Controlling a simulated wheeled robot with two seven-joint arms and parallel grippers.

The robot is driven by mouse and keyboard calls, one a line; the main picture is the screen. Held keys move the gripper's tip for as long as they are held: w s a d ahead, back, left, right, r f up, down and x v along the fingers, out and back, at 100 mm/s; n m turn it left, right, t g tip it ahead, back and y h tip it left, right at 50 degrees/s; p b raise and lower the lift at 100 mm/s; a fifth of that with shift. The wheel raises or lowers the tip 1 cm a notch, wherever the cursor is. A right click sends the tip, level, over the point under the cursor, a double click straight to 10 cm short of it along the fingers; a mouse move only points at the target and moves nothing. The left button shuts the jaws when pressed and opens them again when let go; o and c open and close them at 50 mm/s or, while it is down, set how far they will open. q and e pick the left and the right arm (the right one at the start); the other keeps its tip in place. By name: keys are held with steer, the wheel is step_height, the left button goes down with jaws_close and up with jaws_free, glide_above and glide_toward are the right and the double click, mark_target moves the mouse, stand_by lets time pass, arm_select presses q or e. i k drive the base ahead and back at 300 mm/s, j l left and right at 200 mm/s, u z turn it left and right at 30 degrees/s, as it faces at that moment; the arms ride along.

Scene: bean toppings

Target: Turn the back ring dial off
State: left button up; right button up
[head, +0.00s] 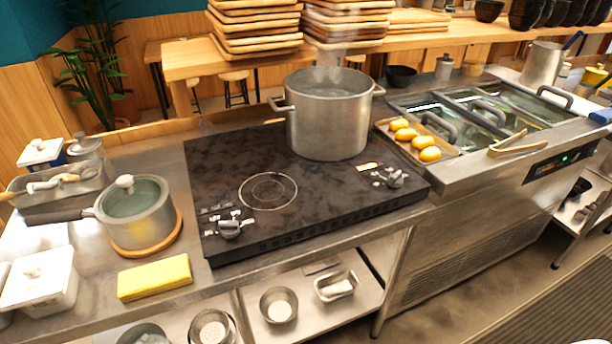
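The black cooktop (215,160) sits on the steel counter. A large steel pot (330,125) stands on its back part and hides the ring beneath it; faint steam rises above the pot. The front ring (268,190) is bare. One dial (230,228) is at the cooktop's front left, and another dial (394,179) is at its right, near the pot. A small orange light (368,166) glows beside the right dial; no such light shows by the left dial. Neither gripper is in view.
A lidded saucepan (138,218) on a wooden trivet and a yellow sponge (154,278) are left of the cooktop. A tray (447,154) of yellow food, tongs (518,146) and glass-lidded wells are right. Bowls sit on the shelf below. The space above the cooktop's front is clear.

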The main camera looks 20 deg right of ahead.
mark_target(395, 181)
steer(key=z, duration=1.3)
